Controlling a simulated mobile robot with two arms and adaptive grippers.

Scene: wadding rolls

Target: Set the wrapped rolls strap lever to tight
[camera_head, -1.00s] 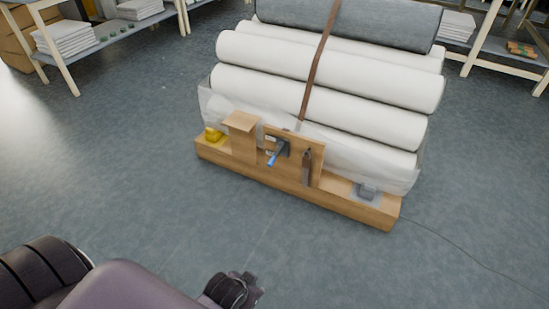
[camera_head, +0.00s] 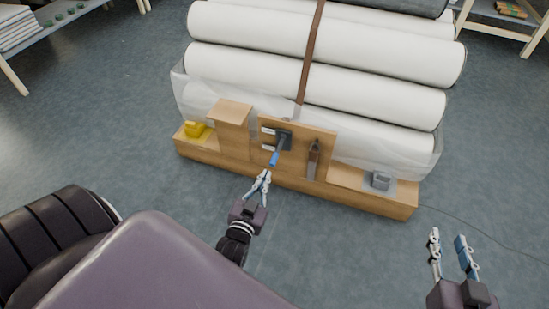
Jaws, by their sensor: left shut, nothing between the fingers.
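The wrapped rolls (camera_head: 320,85) are stacked white rolls on a wooden base, with a brown strap (camera_head: 312,50) running down over them. The strap lever (camera_head: 275,157) has a blue grip and sits on a dark mount on the wooden front panel (camera_head: 298,155); it points down and slightly left. My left gripper (camera_head: 266,173) is shut and empty, its fingertips just below the blue grip in the picture; I cannot tell whether they touch it. My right gripper (camera_head: 448,238) is at the lower right, open and empty, away from the base.
A yellow object (camera_head: 196,130) sits at the base's left end, and a grey device (camera_head: 381,180) at its right end. A dark strap end (camera_head: 313,158) hangs beside the lever. A cable (camera_head: 480,225) crosses the floor. The floor in front is mostly clear.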

